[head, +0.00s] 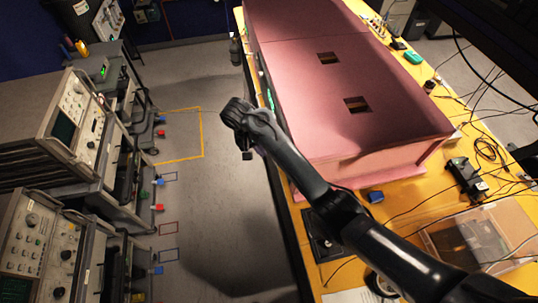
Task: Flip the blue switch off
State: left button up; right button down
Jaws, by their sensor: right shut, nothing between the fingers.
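Two small blue pieces stick out from the equipment at the left, an upper blue piece (160,182) and a lower blue piece (158,270). Either may be the blue switch; they are too small to tell which, or whether it is on or off. My right arm reaches in from the lower right, over the table. My right gripper (247,155) is shut and empty, hanging above the grey floor between the equipment and the table. It is well to the right of both blue pieces and touches neither. My left gripper is not in view.
Equipment racks (35,115) with knobs and screens line the left. Small red pieces (161,133) also stick out there. A pink foam enclosure (380,135) stands on the yellow table (408,200), with a small blue box (375,197) near it. The floor between is clear.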

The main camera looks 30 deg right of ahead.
jog(key=shift+w+a+r+b, duration=0.2)
jog(key=shift+a+r, duration=0.35)
jog(key=shift+r, duration=0.2)
jog(key=shift+w+a+r+b, duration=0.15)
jog(key=shift+a+r, duration=0.35)
jog(key=shift+r, duration=0.25)
jog(key=shift+s, duration=0.1)
